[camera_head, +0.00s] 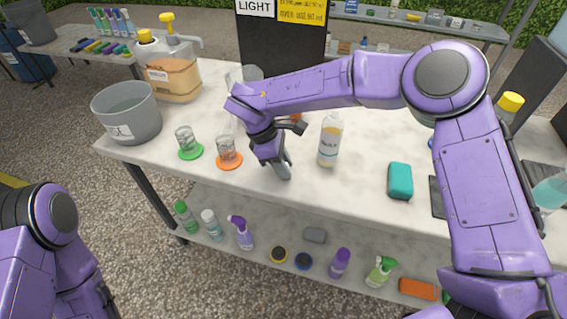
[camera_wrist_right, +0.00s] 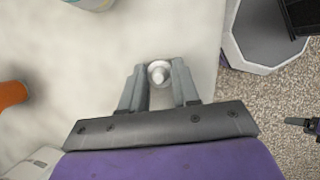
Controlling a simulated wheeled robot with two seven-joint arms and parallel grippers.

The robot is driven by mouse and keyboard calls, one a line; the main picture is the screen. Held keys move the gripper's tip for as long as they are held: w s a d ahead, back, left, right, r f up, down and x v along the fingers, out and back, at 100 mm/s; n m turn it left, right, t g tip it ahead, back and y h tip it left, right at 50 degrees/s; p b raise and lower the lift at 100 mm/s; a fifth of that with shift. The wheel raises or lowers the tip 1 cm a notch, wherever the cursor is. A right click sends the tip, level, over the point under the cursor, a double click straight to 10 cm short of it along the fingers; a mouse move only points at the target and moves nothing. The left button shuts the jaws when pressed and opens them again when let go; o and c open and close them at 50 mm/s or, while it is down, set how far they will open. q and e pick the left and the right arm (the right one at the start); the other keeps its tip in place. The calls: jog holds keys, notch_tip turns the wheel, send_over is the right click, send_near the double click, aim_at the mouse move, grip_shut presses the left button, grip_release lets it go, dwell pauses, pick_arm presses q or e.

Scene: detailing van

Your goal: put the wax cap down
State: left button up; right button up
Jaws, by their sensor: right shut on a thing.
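My right gripper (camera_head: 284,172) reaches down over the front part of the white table (camera_head: 330,190). In the right wrist view its two grey fingers (camera_wrist_right: 159,88) are shut on a small pale, round cap (camera_wrist_right: 159,73), the wax cap. The cap is hidden in the head view, and I cannot tell whether it touches the table. My left arm is at the lower left; a dark tip at the right edge of the wrist view looks like my left gripper (camera_wrist_right: 298,121).
Glasses stand on a green coaster (camera_head: 190,153) and an orange coaster (camera_head: 229,162) to the left. A grey bucket (camera_head: 128,115) and an amber jug (camera_head: 172,75) are farther left. A teal block (camera_head: 400,180) lies right. The table between bottle and block is clear.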

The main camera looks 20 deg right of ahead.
jog(key=shift+s+f+b, duration=0.1)
jog(key=shift+f+b, duration=0.1)
jog(key=shift+b, duration=0.1)
jog(key=o, duration=1)
jog(key=shift+r, duration=0.1)
jog(key=shift+r, duration=0.1)
jog(key=shift+a+r+p, duration=0.1)
jog(key=shift+r+p, duration=0.2)
jog(key=shift+p, duration=0.1)
jog(key=v, duration=1.1)
jog(key=shift+r, duration=0.3)
jog(key=shift+a, duration=0.1)
